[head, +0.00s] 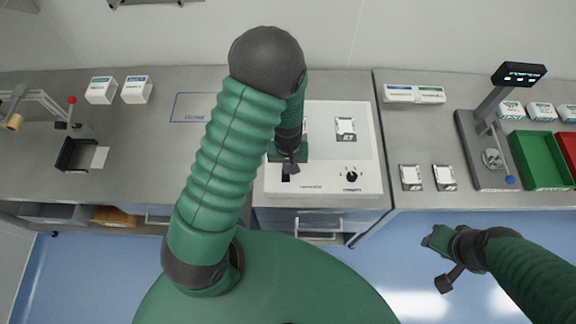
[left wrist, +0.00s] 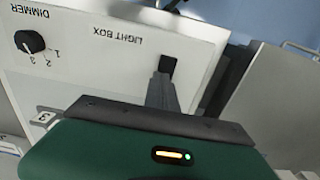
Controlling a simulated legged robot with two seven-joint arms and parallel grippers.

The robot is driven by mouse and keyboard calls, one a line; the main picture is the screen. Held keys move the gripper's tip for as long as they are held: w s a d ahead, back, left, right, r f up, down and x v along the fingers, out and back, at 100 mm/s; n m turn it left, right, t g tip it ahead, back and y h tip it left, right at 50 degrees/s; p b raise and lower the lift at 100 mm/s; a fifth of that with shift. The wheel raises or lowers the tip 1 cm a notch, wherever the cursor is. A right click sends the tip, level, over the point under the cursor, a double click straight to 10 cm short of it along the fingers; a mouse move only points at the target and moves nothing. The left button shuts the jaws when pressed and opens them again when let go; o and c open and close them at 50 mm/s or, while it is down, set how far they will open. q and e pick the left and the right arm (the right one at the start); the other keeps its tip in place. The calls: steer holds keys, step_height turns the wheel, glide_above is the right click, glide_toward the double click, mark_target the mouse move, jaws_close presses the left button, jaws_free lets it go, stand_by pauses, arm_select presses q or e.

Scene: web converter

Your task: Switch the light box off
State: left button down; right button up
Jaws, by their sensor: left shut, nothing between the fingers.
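The light box (head: 320,184) is a white panel-topped unit on the middle bench. Its black switch (left wrist: 168,63), beside the "LIGHT BOX" label, shows in the left wrist view. A black dimmer knob (head: 351,176) is at its front right. My left gripper (head: 292,167) is over the front left of the box. In the left wrist view its shut, empty fingers (left wrist: 162,84) point at the switch, tips at or just short of it; I cannot tell whether they touch. The switch's position is unclear. My right gripper (head: 446,281) hangs over the floor, away from the bench; its jaws are unclear.
A small white labelled slide (head: 345,128) lies on the light box. Two similar pieces (head: 411,177) lie on the right bench, near a grey stand (head: 486,150) and a green bin (head: 541,160). White boxes (head: 102,90) stand on the left bench.

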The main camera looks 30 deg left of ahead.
arm_select(q)
steer(key=shift+a+f, duration=0.1)
steer(key=shift+a, duration=0.1)
steer(key=shift+d, duration=0.15)
steer(key=shift+s+d+r, duration=0.2)
steer(key=shift+s+d, duration=0.05)
steer(key=shift+s, duration=0.05)
steer(key=shift+s+d+r, duration=0.1)
steer(key=shift+s+d, duration=0.05)
steer(key=shift+s, duration=0.2)
